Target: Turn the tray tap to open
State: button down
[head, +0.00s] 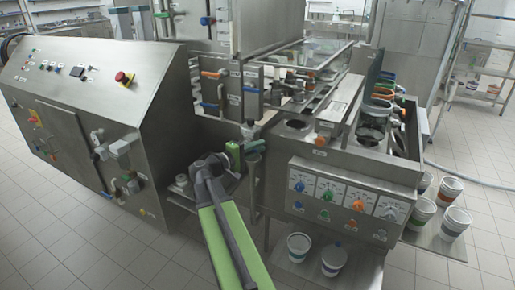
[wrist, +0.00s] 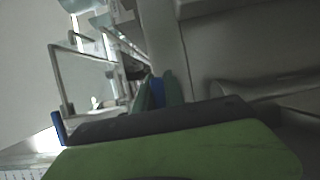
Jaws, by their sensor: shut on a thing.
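My gripper (head: 236,154) has green fingers and is at the front of the machine, left of the dial panel. In the wrist view my gripper (wrist: 158,90) is shut on a blue handle (wrist: 157,93), which shows as a narrow strip between the green fingers. I take this handle to be the tray tap's. In the head view a grey tap body (head: 250,130) stands right beside the fingers. The fingers and arm hide most of the handle there, so its angle cannot be told.
Other taps with orange (head: 212,74) and blue (head: 211,106) handles sit just behind. A steel control cabinet (head: 85,85) stands left. A panel with coloured dials (head: 345,198) is close right. Cups (head: 299,246) stand on a low shelf below it.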

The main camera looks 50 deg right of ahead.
jog(key=shift+f, duration=0.1)
jog(key=m, duration=0.1)
jog(key=f+m+y+p, duration=0.1)
jog(key=m, duration=0.1)
jog(key=f+m+t+y+p, duration=0.1)
jog(key=shift+w+a+m, duration=0.1)
jog(key=shift+w+m, duration=0.15)
jog(key=shift+m, duration=0.15)
jog(key=shift+w+a+f+m+t+y+p, duration=0.15)
jog(key=shift+w+f+m+t+y+p, duration=0.5)
jog(key=shift+m, duration=0.8)
jog(key=shift+w+a+f+m+t+y+p, duration=0.1)
jog(key=shift+w+a+f+m+t+y, duration=0.15)
jog(key=shift+w+m+t, duration=0.9)
jog(key=shift+w+a+f+m+t+y+p, duration=0.1)
jog(key=shift+w+f+m+t+y+p, duration=0.45)
jog(key=shift+m, duration=1.15)
jog(key=shift+s+r, duration=0.15)
jog(key=shift+s, duration=0.05)
jog(key=c, duration=1.4)
grip_release()
jog(key=shift+c, duration=0.2)
